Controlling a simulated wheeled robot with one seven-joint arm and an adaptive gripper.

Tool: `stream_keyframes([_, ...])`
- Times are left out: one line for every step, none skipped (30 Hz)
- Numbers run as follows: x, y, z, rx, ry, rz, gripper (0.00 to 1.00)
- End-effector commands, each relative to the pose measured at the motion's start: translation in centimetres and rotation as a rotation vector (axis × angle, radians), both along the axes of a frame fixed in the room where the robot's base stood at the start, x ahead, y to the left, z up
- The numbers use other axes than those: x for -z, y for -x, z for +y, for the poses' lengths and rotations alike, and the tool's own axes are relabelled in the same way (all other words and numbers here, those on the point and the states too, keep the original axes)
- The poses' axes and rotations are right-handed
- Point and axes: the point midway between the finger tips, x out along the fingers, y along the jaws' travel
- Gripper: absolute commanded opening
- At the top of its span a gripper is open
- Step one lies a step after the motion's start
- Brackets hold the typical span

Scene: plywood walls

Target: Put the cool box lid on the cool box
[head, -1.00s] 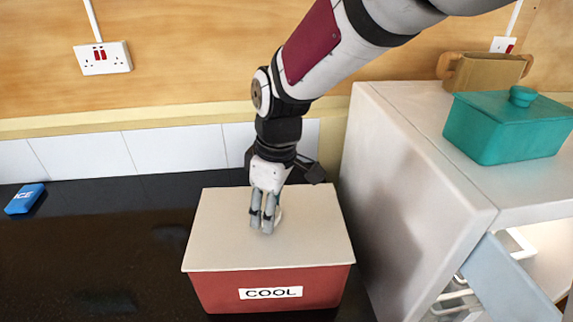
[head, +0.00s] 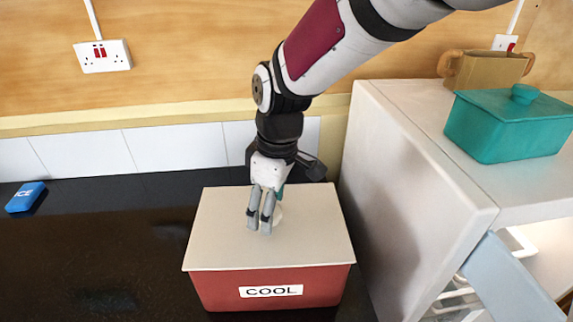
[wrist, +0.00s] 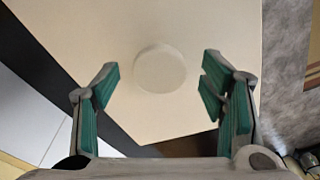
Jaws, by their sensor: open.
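The red cool box (head: 225,290) with a "COOL" label stands on the dark worktop. The cream cool box lid (head: 225,240) lies flat on top of it and covers its opening, its edges in line with the box as far as I can see. My gripper (head: 261,225) is over the middle of the lid, pointing down. In the wrist view my gripper (wrist: 160,88) is open, its green-padded fingers apart on either side of the lid's round knob (wrist: 160,69), not touching it. The lid (wrist: 200,25) fills most of that view.
A blue ice pack (head: 25,197) lies on the worktop (head: 100,250) at the left, with clear room between. A white cabinet (head: 415,185) stands close right of the box, its door (head: 510,280) open. A teal lidded dish (head: 510,125) and a brown pot (head: 485,70) stand on it.

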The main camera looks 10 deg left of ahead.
Motion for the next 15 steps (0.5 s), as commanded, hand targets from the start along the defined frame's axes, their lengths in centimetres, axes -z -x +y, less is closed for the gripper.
stream_keyframes([-0.7, -0.1, 0.0, 0.0, -0.003, -0.005, 0.65])
stream_keyframes([-1.1, -0.1, -0.1, 0.0, -0.002, -0.004, 0.65])
stream_keyframes([-1.8, 0.0, -0.2, 0.0, -0.003, -0.005, 0.65])
stream_keyframes([-2.4, 0.0, -0.2, 0.0, -0.003, -0.005, 0.65])
stream_keyframes([-3.0, 0.0, -0.3, 0.001, -0.004, -0.006, 0.65])
stream_keyframes([-3.8, 0.0, -0.4, 0.0, -0.004, -0.005, 0.65])
stream_keyframes([-4.5, 0.0, -0.4, 0.002, -0.004, -0.006, 0.65])
stream_keyframes([-5.1, 0.0, -0.6, 0.002, -0.004, -0.006, 0.65])
stream_keyframes([-5.9, 0.0, -0.6, 0.002, -0.004, -0.006, 0.65])
stream_keyframes([-6.5, 0.1, -0.7, 0.001, -0.004, -0.005, 0.65])
stream_keyframes([-7.1, 0.1, -0.8, 0.001, -0.004, -0.005, 0.65])
stream_keyframes([-7.9, 0.1, -0.9, 0.001, -0.004, -0.006, 0.65])
stream_keyframes([-8.3, 0.1, -0.9, 0.001, -0.003, -0.005, 0.65])
stream_keyframes([-8.8, 0.2, -1.0, 0.001, -0.003, -0.005, 0.65])
stream_keyframes([-9.4, 0.1, -1.1, 0.001, -0.002, -0.004, 0.65])
